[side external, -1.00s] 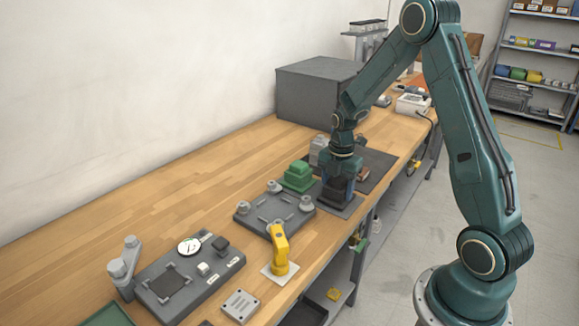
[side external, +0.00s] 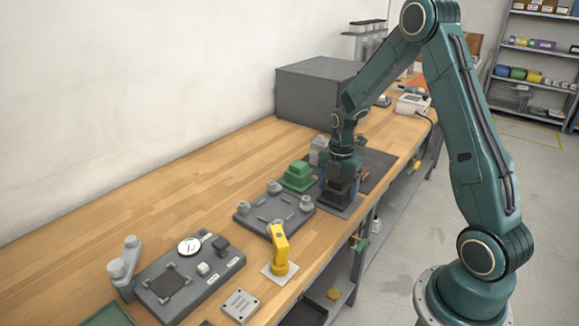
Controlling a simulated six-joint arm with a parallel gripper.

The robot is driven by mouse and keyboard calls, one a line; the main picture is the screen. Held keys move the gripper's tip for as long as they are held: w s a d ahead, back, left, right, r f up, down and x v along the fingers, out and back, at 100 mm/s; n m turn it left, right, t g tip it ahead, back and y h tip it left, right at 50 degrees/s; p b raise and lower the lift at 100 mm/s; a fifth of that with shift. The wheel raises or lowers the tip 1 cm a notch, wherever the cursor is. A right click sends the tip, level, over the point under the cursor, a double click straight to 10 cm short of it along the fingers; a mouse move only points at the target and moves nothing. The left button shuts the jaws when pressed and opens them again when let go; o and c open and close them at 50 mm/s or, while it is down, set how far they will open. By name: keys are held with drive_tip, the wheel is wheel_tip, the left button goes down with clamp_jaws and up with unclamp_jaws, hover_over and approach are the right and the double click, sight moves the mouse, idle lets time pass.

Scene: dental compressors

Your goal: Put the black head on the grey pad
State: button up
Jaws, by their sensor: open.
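The black head (side external: 338,190) is a dark block standing at the near end of the dark mat area. It appears to rest on a flat grey pad (side external: 350,209), whose edges show around its foot. My gripper (side external: 339,184) points straight down over the black head, with its open jaws around the head's upper part. The jaws hide much of the head, and I cannot tell whether they touch it.
A green stepped block (side external: 298,176) stands close to the left of my gripper. A grey fixture plate (side external: 274,210) with round posts and a yellow clamp (side external: 279,250) are nearer. A dark mat (side external: 378,165) and a large grey box (side external: 318,92) lie beyond. Bench is clear along the wall.

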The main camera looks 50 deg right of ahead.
sight(338, 180)
wheel_tip(338, 180, up, 12)
drive_tip(key=shift+f, duration=0.25)
drive_tip(key=shift+r, duration=0.25)
drive_tip(key=shift+a, duration=0.1)
idle(0.5)
drive_tip(key=shift+a+r, duration=0.2)
drive_tip(key=shift+r, duration=0.05)
drive_tip(key=s+a+r+m+t, duration=0.3)
drive_tip(key=s+a+r+m, duration=0.6)
drive_tip(key=a, duration=0.3)
drive_tip(key=s+a+r+m+t, duration=0.1)
drive_tip(key=s+a+m+t, duration=0.1)
drive_tip(key=s+a+m, duration=0.4)
drive_tip(key=shift+s+r+m+t, duration=0.35)
drive_tip(key=shift+s+m, duration=1.15)
drive_tip(key=shift+s, duration=0.55)
drive_tip(key=shift+a, duration=0.1)
